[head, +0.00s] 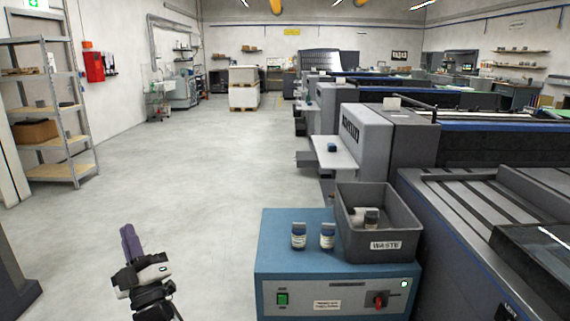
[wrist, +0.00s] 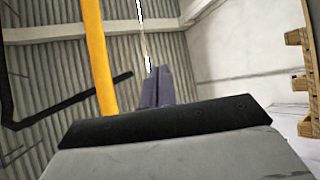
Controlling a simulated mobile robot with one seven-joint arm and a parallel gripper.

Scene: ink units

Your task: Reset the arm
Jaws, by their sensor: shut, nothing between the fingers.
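My gripper (head: 129,236) is at the lower left of the head view, raised over open floor and pointing up. Its two purple fingers lie together with nothing between them. It stands to the left of the blue unit, clear of it. In the wrist view the closed fingers (wrist: 158,84) point toward the ceiling, with a yellow pipe (wrist: 97,55) behind them to the left.
A blue cabinet (head: 335,290) carries two small bottles (head: 299,236) and a grey WASTE bin (head: 379,222) holding bottles. Grey machines (head: 450,220) line the right side. A metal shelf (head: 55,140) stands at left. The middle floor (head: 200,180) is clear.

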